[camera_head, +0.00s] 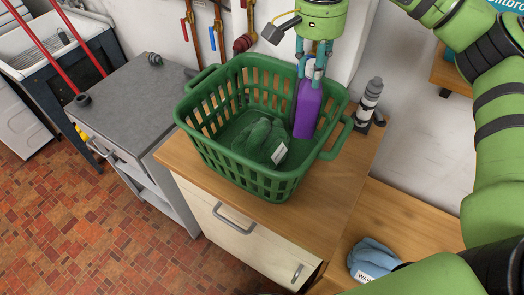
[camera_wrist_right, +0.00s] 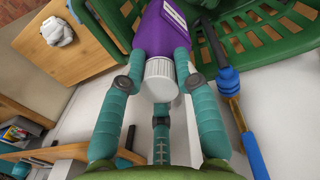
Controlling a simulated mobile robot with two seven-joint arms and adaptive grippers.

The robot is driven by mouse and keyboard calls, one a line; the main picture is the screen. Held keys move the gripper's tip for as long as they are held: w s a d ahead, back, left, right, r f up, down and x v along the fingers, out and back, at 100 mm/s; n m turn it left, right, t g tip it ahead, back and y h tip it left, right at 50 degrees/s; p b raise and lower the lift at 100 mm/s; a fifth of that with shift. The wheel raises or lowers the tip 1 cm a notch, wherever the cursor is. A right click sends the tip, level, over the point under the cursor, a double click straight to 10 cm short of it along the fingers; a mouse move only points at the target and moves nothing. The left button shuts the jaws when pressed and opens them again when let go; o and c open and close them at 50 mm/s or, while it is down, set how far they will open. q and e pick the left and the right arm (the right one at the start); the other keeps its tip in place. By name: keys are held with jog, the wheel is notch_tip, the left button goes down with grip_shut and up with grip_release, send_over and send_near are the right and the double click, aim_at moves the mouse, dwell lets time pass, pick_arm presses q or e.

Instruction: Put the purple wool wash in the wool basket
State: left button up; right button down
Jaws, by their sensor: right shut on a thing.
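The purple wool wash (camera_head: 307,108) is a purple bottle with a white cap, upright in the head view. My right gripper (camera_head: 314,60) is shut on its top end from above. In the right wrist view the gripper's fingers (camera_wrist_right: 160,85) are around the white cap, with the purple body (camera_wrist_right: 150,35) beyond. The green slatted basket (camera_head: 228,160) stands on the wooden cabinet. The bottle's lower part shows inside the basket's opening, at the back right; I cannot tell whether it touches the floor. My left gripper is not in view.
A green cloth bundle (camera_head: 258,140) with a white label lies in the basket. A grey and black bottle (camera_head: 370,97) stands behind right. A blue cloth bundle (camera_head: 370,258) with a label lies on the lower wooden surface. Tools (camera_head: 213,35) hang on the wall behind.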

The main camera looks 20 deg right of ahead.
aim_at(306, 110)
jog(key=shift+w+f, duration=0.15)
jog(key=shift+f, duration=0.55)
notch_tip(306, 110, down, 9)
jog(key=p, duration=0.3)
jog(key=shift+f, duration=0.4)
jog(key=shift+f, duration=0.15)
jog(key=c, duration=0.9)
grip_release()
